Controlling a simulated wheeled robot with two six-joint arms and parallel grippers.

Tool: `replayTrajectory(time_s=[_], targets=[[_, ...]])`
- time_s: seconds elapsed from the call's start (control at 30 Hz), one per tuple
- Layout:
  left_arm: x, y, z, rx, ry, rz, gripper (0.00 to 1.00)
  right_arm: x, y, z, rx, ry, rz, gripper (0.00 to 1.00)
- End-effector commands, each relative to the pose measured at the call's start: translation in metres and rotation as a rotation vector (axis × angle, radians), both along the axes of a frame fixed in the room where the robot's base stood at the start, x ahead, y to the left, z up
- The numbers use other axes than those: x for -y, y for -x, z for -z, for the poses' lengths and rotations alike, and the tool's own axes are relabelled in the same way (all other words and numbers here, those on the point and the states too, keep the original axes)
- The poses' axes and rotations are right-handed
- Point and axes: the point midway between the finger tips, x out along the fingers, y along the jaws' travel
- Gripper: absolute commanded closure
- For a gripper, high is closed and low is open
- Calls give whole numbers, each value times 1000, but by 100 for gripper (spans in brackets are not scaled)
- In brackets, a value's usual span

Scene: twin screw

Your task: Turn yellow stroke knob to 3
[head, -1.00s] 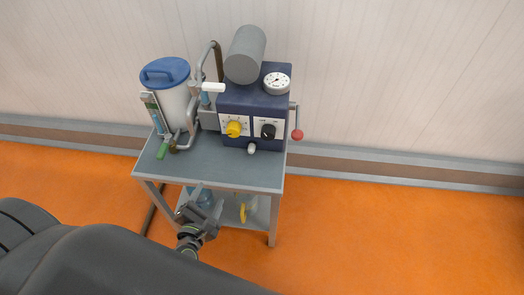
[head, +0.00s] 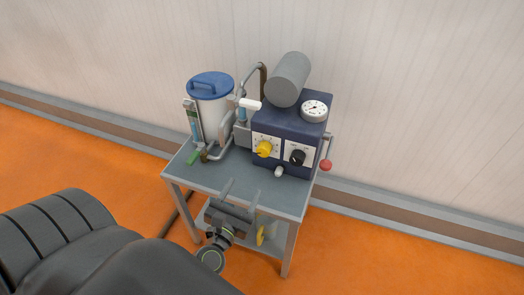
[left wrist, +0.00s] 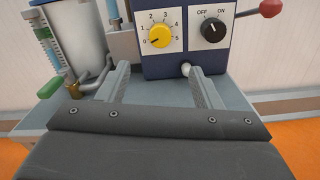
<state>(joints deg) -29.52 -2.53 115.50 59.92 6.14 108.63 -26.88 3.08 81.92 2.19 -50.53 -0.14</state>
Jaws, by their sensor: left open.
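The yellow stroke knob (head: 264,149) sits on the front of a dark blue box (head: 290,120). In the left wrist view the yellow knob (left wrist: 160,36) has a dial marked 0 to 5 around it, and its dark mark appears to point toward 0. My left gripper (head: 243,188) is open and empty, its fingers pointing at the box from in front of and below the knob. In the left wrist view the two fingers (left wrist: 159,80) are spread wide, apart from the knob. My right gripper is not in view.
A black OFF/ON knob (left wrist: 213,30) is right of the yellow one. A pale round nub (head: 279,172) sticks out below them. A red-tipped lever (head: 326,164) is at the box's right side. A blue-lidded canister (head: 210,108) stands left on the grey cart (head: 215,178).

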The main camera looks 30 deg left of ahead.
Motion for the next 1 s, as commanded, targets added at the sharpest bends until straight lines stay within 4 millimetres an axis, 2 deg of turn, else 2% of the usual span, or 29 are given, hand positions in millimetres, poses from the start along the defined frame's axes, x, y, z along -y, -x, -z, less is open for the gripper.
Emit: replayTrajectory(time_s=[0.4, 0.77, 1.0], targets=[[-7, -28, -2, 0, -2, 1, 41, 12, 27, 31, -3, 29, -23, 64], [-15, -61, -3, 0, -3, 2, 41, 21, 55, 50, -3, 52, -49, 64], [-25, -106, -2, 0, -3, 2, 41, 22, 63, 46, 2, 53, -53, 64]])
